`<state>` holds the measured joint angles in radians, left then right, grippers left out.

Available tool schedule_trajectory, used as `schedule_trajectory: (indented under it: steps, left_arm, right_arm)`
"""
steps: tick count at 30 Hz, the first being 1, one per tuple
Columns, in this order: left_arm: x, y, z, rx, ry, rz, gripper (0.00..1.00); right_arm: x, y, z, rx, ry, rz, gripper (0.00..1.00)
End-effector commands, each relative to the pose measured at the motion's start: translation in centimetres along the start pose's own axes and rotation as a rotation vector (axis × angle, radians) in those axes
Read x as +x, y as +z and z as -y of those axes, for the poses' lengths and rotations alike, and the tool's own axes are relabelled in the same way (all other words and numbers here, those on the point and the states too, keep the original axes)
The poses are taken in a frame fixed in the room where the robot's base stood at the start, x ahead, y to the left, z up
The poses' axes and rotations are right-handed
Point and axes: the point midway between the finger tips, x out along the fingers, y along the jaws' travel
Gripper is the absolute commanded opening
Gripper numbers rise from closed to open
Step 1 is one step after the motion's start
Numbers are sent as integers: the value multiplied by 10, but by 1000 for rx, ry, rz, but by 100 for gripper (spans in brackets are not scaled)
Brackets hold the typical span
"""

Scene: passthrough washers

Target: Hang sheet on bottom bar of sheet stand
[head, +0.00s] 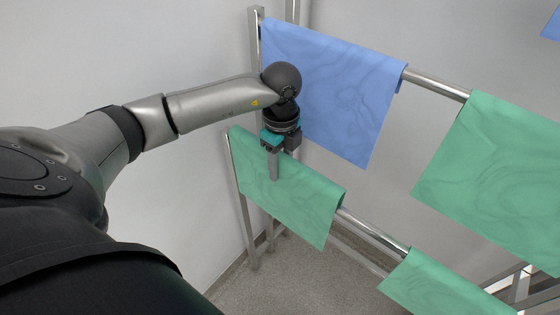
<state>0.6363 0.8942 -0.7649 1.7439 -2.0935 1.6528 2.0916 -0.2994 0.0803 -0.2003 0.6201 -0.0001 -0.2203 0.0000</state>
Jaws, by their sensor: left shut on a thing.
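The sheet stand is a metal frame with an upper bar (437,85) and a bottom bar (372,232). A green sheet (300,207) hangs over the left end of the bottom bar. My left gripper (274,178) points down at this sheet's upper left part and is shut on it; its fingertips overlap the cloth. A second green sheet (440,288) hangs on the bottom bar further right, cut off by the picture's lower edge. My right gripper is not in view.
A blue sheet (340,95) hangs on the upper bar just behind my left gripper. Another green sheet (495,175) hangs on the upper bar at the right. The stand's left post (242,205) is close to the white wall (190,210). Bare bar shows between the sheets.

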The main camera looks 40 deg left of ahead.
Motion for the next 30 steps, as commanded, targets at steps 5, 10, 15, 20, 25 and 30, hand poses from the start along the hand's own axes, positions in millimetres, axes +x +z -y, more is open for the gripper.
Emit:
schedule_trajectory:
  steps: [5,10,15,20,25,30]
  left_arm:
    - [17,0,0,0,1,0,0]
    - [30,0,0,0,0,-1,0]
    - [38,0,0,0,0,-1,0]
    - [41,0,0,0,0,-1,0]
    - [41,0,0,0,0,-1,0]
    - [41,0,0,0,0,-1,50]
  right_arm:
    - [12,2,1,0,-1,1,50]
    - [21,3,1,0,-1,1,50]
    - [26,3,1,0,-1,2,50]
    - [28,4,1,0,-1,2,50]
    - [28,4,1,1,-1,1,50]
    - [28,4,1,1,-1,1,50]
